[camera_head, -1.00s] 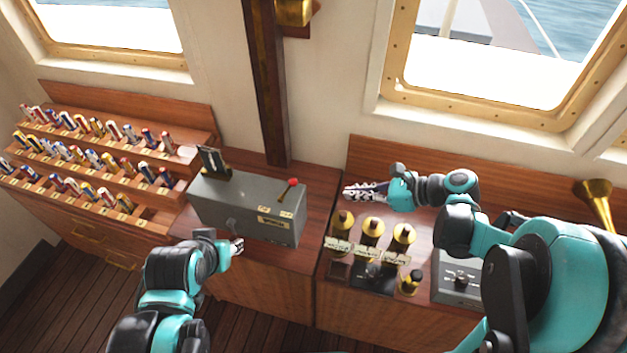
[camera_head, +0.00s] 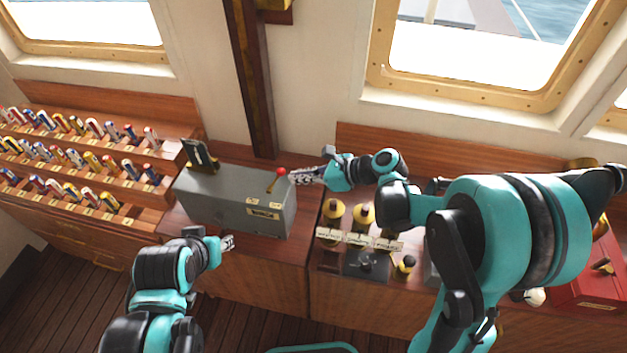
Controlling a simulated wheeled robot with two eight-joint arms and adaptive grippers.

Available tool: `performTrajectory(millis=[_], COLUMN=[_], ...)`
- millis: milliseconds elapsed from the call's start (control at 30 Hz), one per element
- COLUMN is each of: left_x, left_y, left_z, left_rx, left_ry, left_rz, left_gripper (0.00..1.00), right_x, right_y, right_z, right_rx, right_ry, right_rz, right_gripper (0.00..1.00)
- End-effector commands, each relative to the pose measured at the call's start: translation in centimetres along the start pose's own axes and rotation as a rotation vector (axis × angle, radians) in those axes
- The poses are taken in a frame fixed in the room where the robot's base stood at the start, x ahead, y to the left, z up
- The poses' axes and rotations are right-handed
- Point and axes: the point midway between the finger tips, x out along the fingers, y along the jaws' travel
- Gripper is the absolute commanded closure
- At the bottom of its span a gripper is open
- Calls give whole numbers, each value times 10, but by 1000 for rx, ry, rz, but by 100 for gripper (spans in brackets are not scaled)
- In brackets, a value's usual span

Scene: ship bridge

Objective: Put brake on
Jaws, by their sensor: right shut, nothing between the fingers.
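A grey box (camera_head: 222,207) with brass labels stands on the wooden counter. A short lever with a red knob (camera_head: 281,172) rises from its top at the right end and leans right. I cannot tell whether this lever is the brake. My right gripper (camera_head: 298,177) is shut and empty, its fingertips pointing left, right beside the red knob. I cannot tell whether they touch. My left gripper (camera_head: 229,243) is in front of the grey box, low and to the left; its fingers are too small to judge.
Brass-topped handles (camera_head: 333,210) with small name plates stand on the counter to the right, below my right forearm. A flag rack (camera_head: 85,160) is at the left. A red box (camera_head: 597,275) is at the far right. A dark post (camera_head: 250,80) rises behind the grey box.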

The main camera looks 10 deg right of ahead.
Motion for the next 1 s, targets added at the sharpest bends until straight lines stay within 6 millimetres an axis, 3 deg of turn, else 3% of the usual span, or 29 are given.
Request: performTrajectory(millis=[1000], left_x=[-12], left_y=[0], left_z=[-8], left_rx=[0], left_ry=[0], left_rz=[0], left_gripper=[62], right_x=[8], right_y=[2], right_z=[16], right_rx=[-9], right_ry=[79], right_rz=[-8], right_gripper=[100])
